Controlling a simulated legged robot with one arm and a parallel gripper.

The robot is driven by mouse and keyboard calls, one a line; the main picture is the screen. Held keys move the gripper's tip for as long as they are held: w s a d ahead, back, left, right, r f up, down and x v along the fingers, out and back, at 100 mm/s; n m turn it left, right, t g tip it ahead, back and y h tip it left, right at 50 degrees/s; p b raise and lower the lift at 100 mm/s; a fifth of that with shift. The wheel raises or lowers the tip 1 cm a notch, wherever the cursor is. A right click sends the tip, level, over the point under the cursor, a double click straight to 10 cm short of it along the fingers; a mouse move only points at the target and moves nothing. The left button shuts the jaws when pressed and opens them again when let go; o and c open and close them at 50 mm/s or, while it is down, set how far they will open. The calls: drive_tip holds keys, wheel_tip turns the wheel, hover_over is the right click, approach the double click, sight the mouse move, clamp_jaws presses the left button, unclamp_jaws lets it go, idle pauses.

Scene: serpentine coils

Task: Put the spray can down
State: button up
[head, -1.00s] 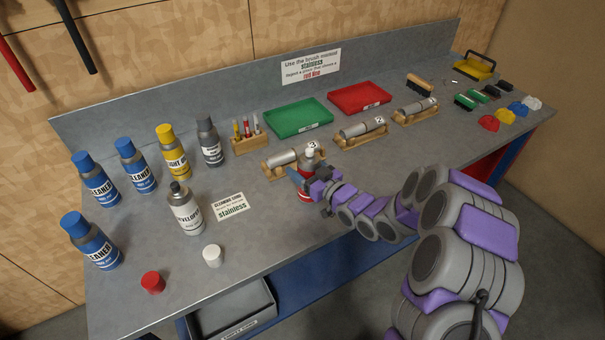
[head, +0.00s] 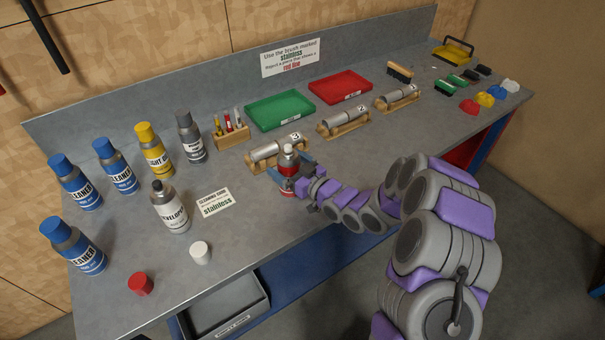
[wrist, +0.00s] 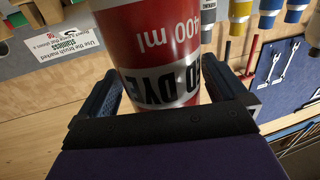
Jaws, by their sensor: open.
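The spray can (head: 288,165) is red with a white band and a pale top. It stands upright at the bench's front part, just before the cylinder marked 3. In the wrist view the can (wrist: 165,50) fills the middle, its "400 ml" and "DYE" print upside down. My gripper (head: 292,175) is open around the can, with one blue finger on each side. In the wrist view a gap shows beside the right finger; contact on the left is unclear.
The grey bench (head: 240,255) has clear room left of the can, around a stainless cleaning sign (head: 215,202). A developer can (head: 170,208), several cleaner cans (head: 75,182) and two loose caps stand further left. Cylinders on wooden cradles (head: 345,125) and trays (head: 280,110) lie behind.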

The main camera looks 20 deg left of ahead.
drive_tip(key=p+v, duration=0.1)
drive_tip(key=v, duration=1)
drive_tip(key=shift+p, duration=0.35)
drive_tip(key=shift+a, duration=0.1)
